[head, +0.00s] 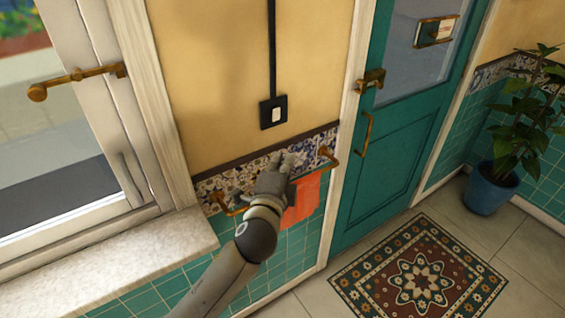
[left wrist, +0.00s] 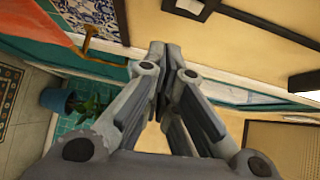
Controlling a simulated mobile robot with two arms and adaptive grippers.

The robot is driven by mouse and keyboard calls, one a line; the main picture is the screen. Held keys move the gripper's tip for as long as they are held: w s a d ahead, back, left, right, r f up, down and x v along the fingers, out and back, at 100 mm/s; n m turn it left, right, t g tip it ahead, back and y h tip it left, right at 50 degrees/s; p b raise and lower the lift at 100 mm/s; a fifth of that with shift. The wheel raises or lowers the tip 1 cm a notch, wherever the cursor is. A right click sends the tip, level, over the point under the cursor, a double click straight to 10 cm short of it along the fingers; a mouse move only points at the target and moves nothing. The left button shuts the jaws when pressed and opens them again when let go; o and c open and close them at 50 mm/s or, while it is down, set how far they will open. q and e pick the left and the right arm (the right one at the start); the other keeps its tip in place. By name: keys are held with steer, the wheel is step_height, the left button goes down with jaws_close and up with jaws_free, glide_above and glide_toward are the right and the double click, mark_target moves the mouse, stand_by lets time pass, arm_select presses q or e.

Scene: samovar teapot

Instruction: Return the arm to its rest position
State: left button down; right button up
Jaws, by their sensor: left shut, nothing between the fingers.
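My left gripper (head: 287,160) is raised in front of the tiled wall in the head view, overlapping the decorated tile band below the black light switch (head: 273,112). Its fingers also show in the left wrist view (left wrist: 157,50), with the tips together and nothing between them. The arm comes up from the bottom of the head view. A brass towel rail (head: 325,152) with an orange towel (head: 303,198) is beside and partly behind the gripper. I cannot tell whether they touch. My right gripper is not in view.
A window with a pale stone sill (head: 130,262) is at the left. A teal door (head: 400,140) with brass handles stands at the right. A patterned rug (head: 418,283) lies on the floor. A plant in a blue pot (head: 490,190) stands in the right corner.

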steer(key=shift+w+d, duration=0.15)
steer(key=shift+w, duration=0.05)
